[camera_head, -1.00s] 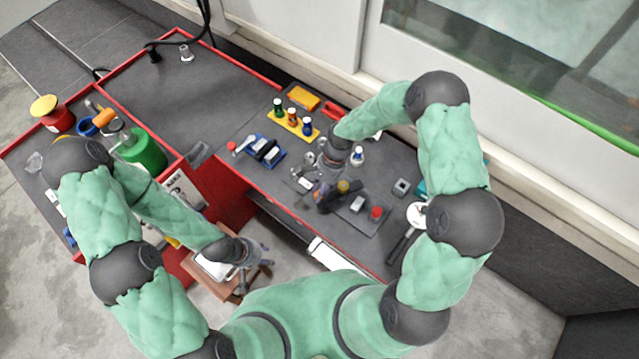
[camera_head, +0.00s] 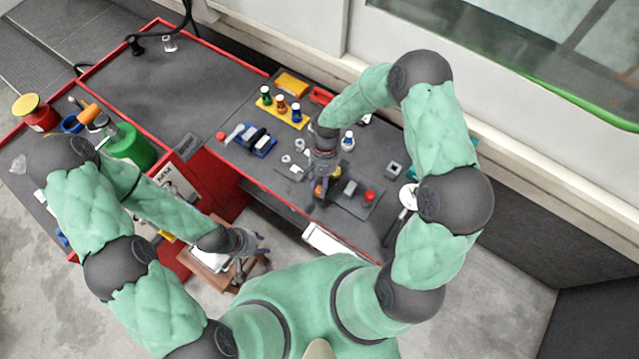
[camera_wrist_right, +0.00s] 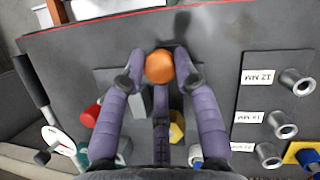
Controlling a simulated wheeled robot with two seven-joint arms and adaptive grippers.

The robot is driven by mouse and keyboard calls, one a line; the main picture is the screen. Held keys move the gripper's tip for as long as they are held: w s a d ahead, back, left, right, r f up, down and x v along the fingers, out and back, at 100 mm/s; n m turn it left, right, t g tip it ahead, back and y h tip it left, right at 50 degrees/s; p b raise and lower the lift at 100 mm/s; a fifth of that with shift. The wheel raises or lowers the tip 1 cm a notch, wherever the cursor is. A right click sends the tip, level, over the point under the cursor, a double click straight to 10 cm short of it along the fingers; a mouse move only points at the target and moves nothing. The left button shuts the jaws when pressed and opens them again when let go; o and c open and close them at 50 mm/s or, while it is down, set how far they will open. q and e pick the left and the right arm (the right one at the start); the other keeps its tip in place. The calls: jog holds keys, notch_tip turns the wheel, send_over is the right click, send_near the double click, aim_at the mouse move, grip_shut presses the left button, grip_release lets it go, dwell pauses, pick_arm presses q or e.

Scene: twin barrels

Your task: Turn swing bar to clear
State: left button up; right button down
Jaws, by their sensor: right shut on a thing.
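An orange ball knob (camera_wrist_right: 159,66) sits between the fingertips of my right gripper (camera_wrist_right: 157,72), whose purple fingers are shut on it. A dark part lies beyond the knob; how the bar runs under the fingers is hidden. In the head view my right gripper (camera_head: 319,190) is over the left part of a dark plate on the bench. On the plate are a grey block (camera_head: 350,187), a red knob (camera_head: 369,195) and a yellow piece (camera_wrist_right: 177,128). My left gripper (camera_head: 247,244) hangs over a brown stool; its finger opening is unclear.
Metal sockets (camera_wrist_right: 284,131) stand on a plate with size labels to the right in the wrist view. A yellow rack (camera_head: 282,108) of bottles and a blue holder (camera_head: 256,142) lie further left. A dark-handled tool (camera_head: 396,226) lies right of the plate. The bench has a red edge.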

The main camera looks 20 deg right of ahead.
jog(key=shift+s+r, duration=0.1)
jog(key=shift+r, duration=0.05)
jog(key=c, duration=1.1)
grip_release()
jog(key=shift+o, duration=0.9)
jog(key=shift+s+a, duration=0.1)
jog(key=shift+s, duration=0.1)
jog(key=shift+w, duration=0.1)
jog(key=shift+w, duration=0.1)
jog(key=v, duration=1.2)
